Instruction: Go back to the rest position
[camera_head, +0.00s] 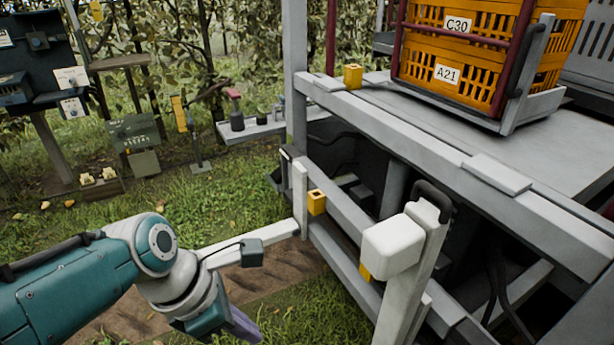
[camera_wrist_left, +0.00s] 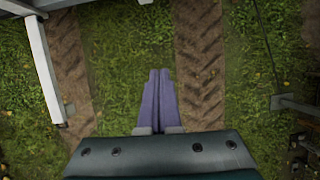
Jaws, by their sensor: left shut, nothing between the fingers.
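My left gripper (camera_head: 243,326) hangs at the bottom of the head view, pointing down over the grass beside the grey metal frame. In the left wrist view its two purple fingers (camera_wrist_left: 159,98) lie together with nothing between them, above a strip of grass between two tyre tracks. My teal left arm comes in from the left edge of the head view. My right gripper does not show in either view.
A grey platform frame (camera_head: 440,155) fills the right side, with stacked orange crates (camera_head: 452,75) on it. A white box on a post (camera_head: 392,243) stands near. A shelf (camera_head: 262,129) with small items is behind. Open grass (camera_head: 230,185) lies left.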

